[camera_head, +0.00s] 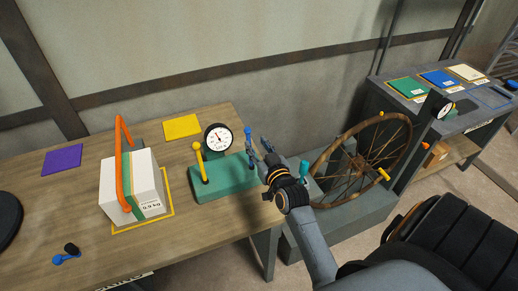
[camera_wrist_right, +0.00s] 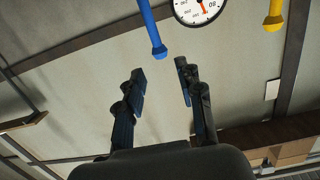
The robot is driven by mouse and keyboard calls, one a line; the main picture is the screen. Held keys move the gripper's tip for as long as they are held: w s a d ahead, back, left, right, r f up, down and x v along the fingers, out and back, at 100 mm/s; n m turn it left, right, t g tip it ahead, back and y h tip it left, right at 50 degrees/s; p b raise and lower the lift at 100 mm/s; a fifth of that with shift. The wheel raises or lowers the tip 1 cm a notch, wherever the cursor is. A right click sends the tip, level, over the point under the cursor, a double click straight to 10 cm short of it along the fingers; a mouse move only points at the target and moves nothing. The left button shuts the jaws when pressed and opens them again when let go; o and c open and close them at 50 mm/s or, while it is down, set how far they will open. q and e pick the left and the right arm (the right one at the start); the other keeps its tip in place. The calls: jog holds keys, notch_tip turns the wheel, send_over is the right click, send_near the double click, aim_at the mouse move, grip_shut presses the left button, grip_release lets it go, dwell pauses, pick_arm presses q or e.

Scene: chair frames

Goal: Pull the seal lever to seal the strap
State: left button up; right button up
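A teal strapping unit (camera_head: 225,182) stands on the wooden table with a round gauge (camera_head: 217,138). It carries a yellow lever (camera_head: 200,160) and a blue lever (camera_head: 248,145), both upright; I cannot tell from labels which is the seal lever. A white box (camera_head: 135,180) with a green strap (camera_head: 150,190) stands left of the unit, with an orange bar over it. My right gripper (camera_head: 261,152) is open and empty, just right of the blue lever. In the right wrist view the blue lever (camera_wrist_right: 153,30) ends ahead of the open fingers (camera_wrist_right: 163,82), apart from them. My left gripper is not seen.
Purple (camera_head: 62,158) and yellow (camera_head: 182,126) pads lie on the table, with a small blue-handled item (camera_head: 68,254) at the front left. A rusty spoked wheel (camera_head: 365,160) stands right of my right arm. A grey bench (camera_head: 445,100) with coloured pads is farther right.

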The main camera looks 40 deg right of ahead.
aim_at(249, 133)
jog(key=b+x, duration=0.2)
jog(key=x, duration=0.1)
jog(key=b+x, duration=0.2)
jog(key=x, duration=0.2)
jog(key=shift+f, duration=0.25)
jog(key=shift+w+r, duration=0.1)
jog(key=shift+r, duration=0.05)
jog(key=shift+c, duration=1)
jog(key=c, duration=0.5)
jog(key=shift+p+v, duration=1.7)
jog(key=shift+v, duration=0.95)
jog(key=shift+s+f, duration=0.25)
jog(key=shift+s, duration=0.15)
jog(key=shift+s+a+f+p, duration=0.15)
jog(key=shift+s+p, duration=0.05)
jog(key=shift+s, duration=0.35)
jog(key=shift+s+a+f+p, duration=0.15)
jog(key=shift+s+f, duration=0.05)
jog(key=shift+s, duration=0.35)
jog(key=shift+s+a+f+p, duration=0.15)
jog(key=shift+s+p, duration=0.05)
jog(key=shift+s, duration=0.35)
jog(key=shift+w, duration=0.1)
